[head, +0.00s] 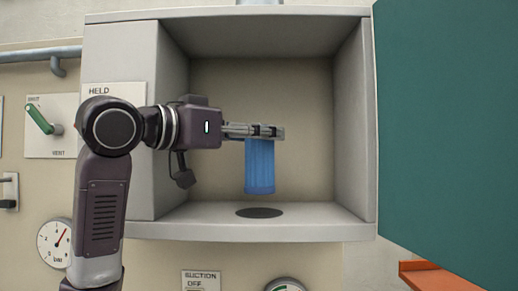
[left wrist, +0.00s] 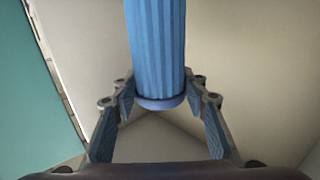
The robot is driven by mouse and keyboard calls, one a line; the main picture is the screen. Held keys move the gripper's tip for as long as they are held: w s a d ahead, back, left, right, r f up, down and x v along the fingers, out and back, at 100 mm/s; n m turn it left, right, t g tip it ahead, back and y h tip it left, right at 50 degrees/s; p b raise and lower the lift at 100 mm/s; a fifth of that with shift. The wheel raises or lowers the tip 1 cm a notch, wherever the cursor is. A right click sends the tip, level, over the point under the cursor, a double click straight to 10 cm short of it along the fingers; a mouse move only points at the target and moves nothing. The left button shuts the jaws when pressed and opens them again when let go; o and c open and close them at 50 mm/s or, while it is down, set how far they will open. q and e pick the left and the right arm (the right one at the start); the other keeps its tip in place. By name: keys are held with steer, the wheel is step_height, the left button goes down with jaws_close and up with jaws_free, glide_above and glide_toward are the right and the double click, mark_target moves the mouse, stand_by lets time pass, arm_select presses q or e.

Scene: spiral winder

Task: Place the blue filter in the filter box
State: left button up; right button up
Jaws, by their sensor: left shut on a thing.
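The blue filter (head: 260,168) is a ribbed cylinder and hangs upright inside the open filter box (head: 355,125). My left gripper (head: 270,131) is shut on the filter's top end, reaching in from the left. The filter's lower end is above the dark round spot (head: 260,212) on the box floor, with a small gap visible. In the left wrist view the filter (left wrist: 157,45) stretches away between the two fingers (left wrist: 160,110), its rimmed end near the camera. My right gripper is not in view.
A teal door (head: 445,130) stands open at the right of the box. Left of the box are a green-handled lever (head: 39,119) and a gauge (head: 54,243). A suction sign (head: 201,281) is below. The box interior right of the filter is clear.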

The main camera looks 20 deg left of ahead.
mark_target(248, 155)
arm_select(q)
step_height(248, 155, down, 3)
steer(key=shift+s+r+p, duration=0.1)
steer(key=shift+r+p, duration=0.05)
steer(key=shift+p, duration=0.25)
steer(key=shift+w+f+p, duration=0.2)
steer(key=shift+f+p, duration=0.15)
steer(key=shift+p, duration=0.1)
steer(key=shift+f, duration=0.15)
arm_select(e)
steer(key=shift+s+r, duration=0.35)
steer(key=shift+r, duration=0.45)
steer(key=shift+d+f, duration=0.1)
arm_select(q)
steer(key=shift+f, duration=0.2)
steer(key=o, duration=1.2)
steer(key=shift+o, duration=0.2)
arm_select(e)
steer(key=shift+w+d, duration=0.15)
